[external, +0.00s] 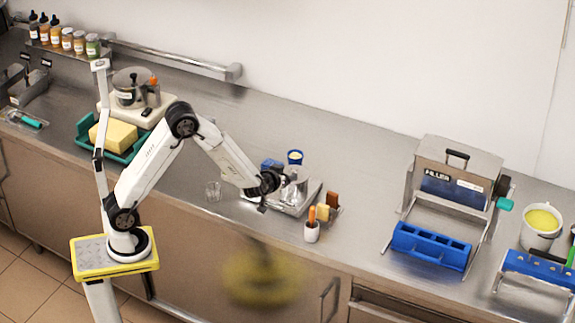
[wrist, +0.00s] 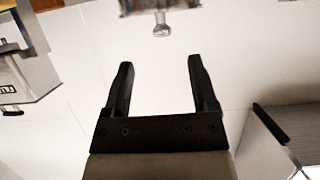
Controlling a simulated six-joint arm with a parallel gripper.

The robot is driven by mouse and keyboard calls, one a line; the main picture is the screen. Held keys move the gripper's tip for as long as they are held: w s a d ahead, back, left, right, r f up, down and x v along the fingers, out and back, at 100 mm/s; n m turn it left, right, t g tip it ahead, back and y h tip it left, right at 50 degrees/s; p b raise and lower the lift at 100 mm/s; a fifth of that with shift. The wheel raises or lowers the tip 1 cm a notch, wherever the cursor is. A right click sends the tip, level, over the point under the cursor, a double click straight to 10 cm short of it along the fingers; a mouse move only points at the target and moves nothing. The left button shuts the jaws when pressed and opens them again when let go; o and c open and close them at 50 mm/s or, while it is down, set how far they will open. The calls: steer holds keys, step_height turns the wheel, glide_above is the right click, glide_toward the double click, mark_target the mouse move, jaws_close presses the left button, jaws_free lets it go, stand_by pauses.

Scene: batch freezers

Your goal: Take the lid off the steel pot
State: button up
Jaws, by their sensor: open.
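A round steel vessel (external: 131,78), which may be the steel pot, stands at the back left of the counter on a white base. Small dark and orange-topped items in front partly cover it, and I cannot tell its lid clearly. My gripper (external: 262,207) is over the front middle of the counter, well to the right of that vessel. In the wrist view my gripper (wrist: 160,62) is open, with nothing between its two black fingers. I cannot make out the pot or its lid in the wrist view.
A green tray (external: 84,130) with a yellow block (external: 114,135) sits at left. A clear glass (external: 213,191), a steel tray (external: 310,197) and a white cup (external: 312,232) are near my gripper. A filler machine (external: 455,172) and blue mold (external: 430,246) stand right.

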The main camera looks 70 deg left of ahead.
mark_target(293, 169)
steer(key=shift+x, duration=1.35)
steer(key=shift+r+x, duration=0.2)
steer(key=shift+x, duration=2.4)
steer(key=shift+a, duration=0.15)
steer(key=shift+c, duration=0.2)
jaws_close()
